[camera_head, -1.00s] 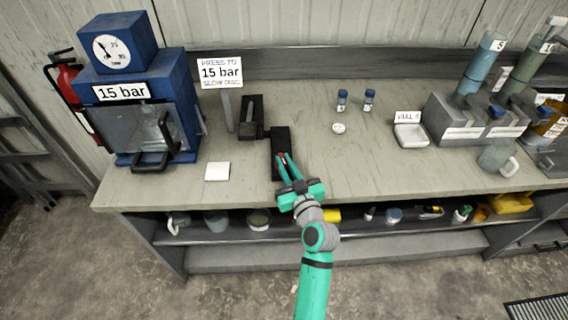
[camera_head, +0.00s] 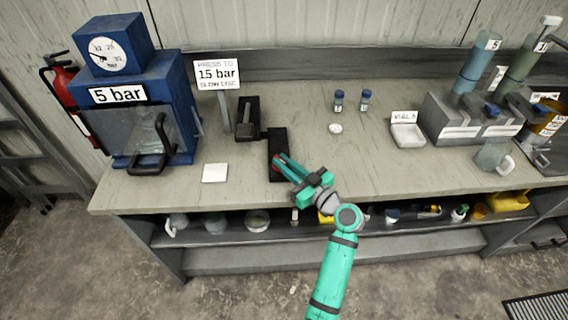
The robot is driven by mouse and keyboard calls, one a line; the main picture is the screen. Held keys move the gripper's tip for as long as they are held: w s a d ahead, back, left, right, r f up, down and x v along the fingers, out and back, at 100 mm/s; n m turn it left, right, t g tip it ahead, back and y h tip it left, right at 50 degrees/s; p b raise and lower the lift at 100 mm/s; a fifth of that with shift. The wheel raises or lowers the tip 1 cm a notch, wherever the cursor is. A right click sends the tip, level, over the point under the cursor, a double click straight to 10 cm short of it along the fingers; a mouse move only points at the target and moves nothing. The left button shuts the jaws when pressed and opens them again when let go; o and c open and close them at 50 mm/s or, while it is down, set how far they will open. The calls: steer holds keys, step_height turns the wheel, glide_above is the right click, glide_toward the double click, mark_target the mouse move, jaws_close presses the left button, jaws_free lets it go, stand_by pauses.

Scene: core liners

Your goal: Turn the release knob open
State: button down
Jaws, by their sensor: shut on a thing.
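The release knob (camera_head: 276,167) shows as a small red patch on the black block (camera_head: 278,143) near the front of the bench. My gripper (camera_head: 279,162) is shut on the knob, its green fingers reaching in from the lower right and hiding most of it. The blue press (camera_head: 170,85) stands at the left with a round gauge (camera_head: 107,56) on top. Its display plate (camera_head: 118,94) reads "5 bar". A sign (camera_head: 217,74) behind the block reads "PRESS TO 15 bar", with a smaller line below.
A black lever unit (camera_head: 247,118) adjoins the block. A white square (camera_head: 215,172) lies left of it. Two vials (camera_head: 339,101) and a white disc (camera_head: 336,128) stand to the right, with a white tray (camera_head: 407,136) and a grey rack (camera_head: 455,128) beyond.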

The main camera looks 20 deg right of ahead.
steer(key=c, duration=1.8)
jaws_free()
steer(key=shift+o, duration=0.2)
